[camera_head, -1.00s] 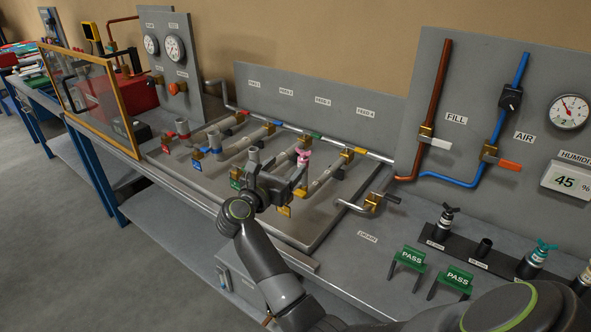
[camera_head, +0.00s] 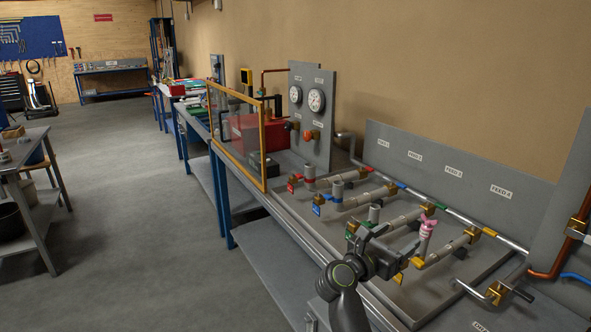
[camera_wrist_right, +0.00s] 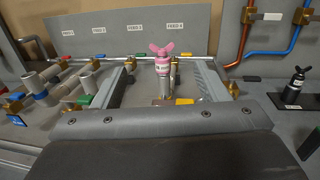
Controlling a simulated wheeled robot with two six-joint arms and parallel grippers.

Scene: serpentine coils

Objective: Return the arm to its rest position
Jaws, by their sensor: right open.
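My right gripper (camera_head: 392,248) is over the pipe rig at the bench's front. A pink winged valve handle (camera_head: 427,227) stands upright on a stub of the fourth feed pipe. My left gripper is not in view.
The pipe rig (camera_head: 440,304) has several stubs and brass fittings close to the gripper. A framed clear screen (camera_head: 238,135) and a gauge panel (camera_head: 312,118) stand further along the bench. The floor (camera_head: 130,190) left of the bench is clear up to a grey cart (camera_head: 42,208).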

